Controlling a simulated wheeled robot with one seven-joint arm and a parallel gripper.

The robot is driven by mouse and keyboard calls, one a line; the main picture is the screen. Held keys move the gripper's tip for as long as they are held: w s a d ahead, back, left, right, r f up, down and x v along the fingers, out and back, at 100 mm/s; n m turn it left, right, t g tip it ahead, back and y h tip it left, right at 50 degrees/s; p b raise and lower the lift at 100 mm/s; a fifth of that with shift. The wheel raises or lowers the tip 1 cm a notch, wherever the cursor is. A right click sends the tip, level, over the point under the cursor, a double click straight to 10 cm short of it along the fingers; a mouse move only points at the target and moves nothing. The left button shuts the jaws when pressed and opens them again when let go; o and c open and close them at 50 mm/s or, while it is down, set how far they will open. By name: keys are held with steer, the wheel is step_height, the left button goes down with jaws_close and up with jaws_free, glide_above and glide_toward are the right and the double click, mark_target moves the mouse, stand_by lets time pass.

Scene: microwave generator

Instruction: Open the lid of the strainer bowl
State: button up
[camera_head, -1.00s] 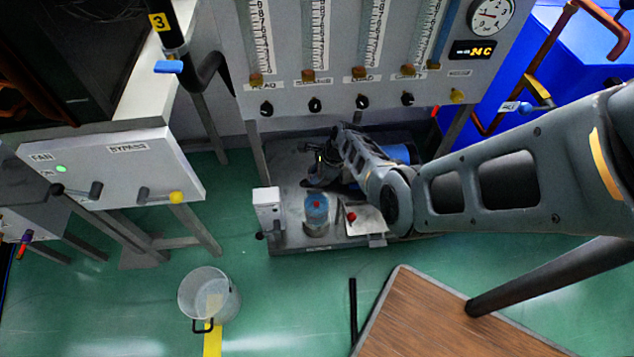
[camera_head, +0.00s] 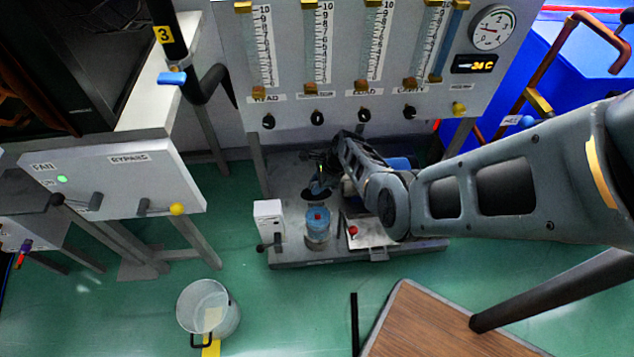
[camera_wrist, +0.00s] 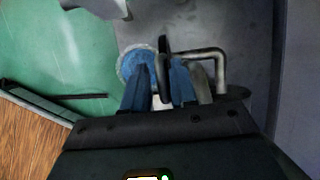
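A clear cylinder with a blue top and a red mark (camera_head: 317,226) stands upright on the low grey platform and seems to be the strainer bowl. Its blue round top also shows in the wrist view (camera_wrist: 128,62). My gripper (camera_wrist: 160,73) is over the platform behind the cylinder, its two bluish fingers apart. A bent grey handle (camera_wrist: 208,54) with a black grip rises from a dark disc; the grip appears between the fingers, nearer the right one. I cannot tell whether they touch, or whether this handle belongs to the lid. In the head view my arm and dark parts hide the gripper's details.
A white box (camera_head: 269,220) stands left of the cylinder, and a white plate with a red knob (camera_head: 366,232) lies to its right. The gauge panel (camera_head: 350,110) rises behind. A bucket (camera_head: 208,308) and a wooden tabletop (camera_head: 440,325) are in front, with green floor between.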

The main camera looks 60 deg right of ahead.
steer(key=shift+o, duration=0.7)
steer(key=shift+r, duration=0.1)
steer(key=shift+r, duration=0.1)
steer(key=shift+d+r+p, duration=0.1)
steer(key=shift+r+p, duration=0.2)
steer(key=p+v, duration=0.3)
steer(key=v, duration=0.4)
steer(key=shift+s, duration=0.15)
steer(key=shift+f, duration=0.1)
